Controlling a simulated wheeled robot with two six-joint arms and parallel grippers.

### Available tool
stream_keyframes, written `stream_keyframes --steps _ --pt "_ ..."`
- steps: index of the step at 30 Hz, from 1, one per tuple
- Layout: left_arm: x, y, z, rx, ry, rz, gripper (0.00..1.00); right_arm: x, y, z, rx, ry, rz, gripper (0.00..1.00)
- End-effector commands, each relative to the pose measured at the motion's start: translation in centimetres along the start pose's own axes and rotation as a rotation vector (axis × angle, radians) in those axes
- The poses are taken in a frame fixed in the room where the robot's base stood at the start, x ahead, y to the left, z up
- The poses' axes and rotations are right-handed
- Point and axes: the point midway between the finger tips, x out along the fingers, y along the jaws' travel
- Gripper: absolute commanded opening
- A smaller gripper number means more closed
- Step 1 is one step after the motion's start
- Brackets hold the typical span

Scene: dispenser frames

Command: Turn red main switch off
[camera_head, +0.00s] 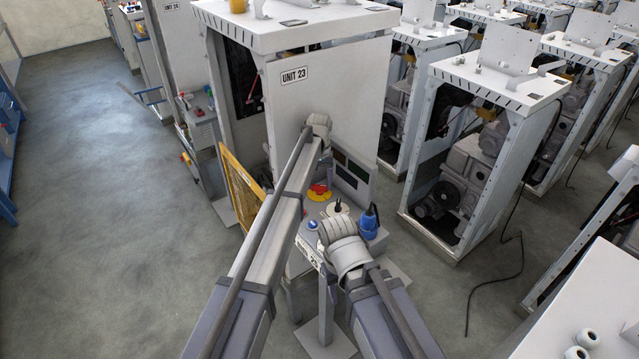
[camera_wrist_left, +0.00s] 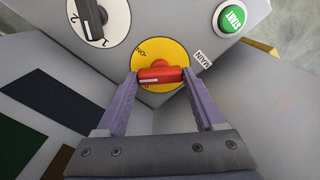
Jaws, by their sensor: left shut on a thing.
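The red main switch (camera_wrist_left: 162,74) is a knob on a round yellow plate (camera_wrist_left: 160,52), beside a MAIN label, in the left wrist view. Its bar lies crosswise between the fingertips of my left gripper (camera_wrist_left: 160,80), which touch its two ends. In the head view the red knob (camera_head: 319,188) and yellow plate (camera_head: 317,196) show on the panel under UNIT 23, with my left gripper (camera_head: 326,172) over them, partly hidden. My right arm ends in front of the panel in the head view; its fingers are hidden.
A black rotary switch (camera_wrist_left: 90,18) on a white plate and a green START button (camera_wrist_left: 231,18) flank the main switch. The UNIT 23 cabinet (camera_head: 330,85) rises behind. Open floor (camera_head: 100,200) lies to the left.

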Motion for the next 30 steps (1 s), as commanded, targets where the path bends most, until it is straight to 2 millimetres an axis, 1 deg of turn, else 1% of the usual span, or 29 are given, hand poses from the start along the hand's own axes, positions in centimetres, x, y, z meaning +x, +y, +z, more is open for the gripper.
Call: stream_keyframes --steps 9,18,24,30 --pt "0.00 -0.01 0.00 -0.298 0.000 0.000 0.14 0.00 0.00 0.00 0.000 0.000 0.000 0.50" --pt "0.00 -0.01 0.00 -0.539 0.000 0.000 0.14 0.00 0.00 0.00 0.000 0.000 0.000 0.50" --pt "0.00 -0.01 0.00 -0.650 0.000 0.000 0.14 0.00 0.00 0.00 0.000 0.000 0.000 0.50" --pt "0.00 0.00 0.01 -0.716 0.000 0.000 0.14 0.00 0.00 0.00 0.000 0.000 0.000 0.50"
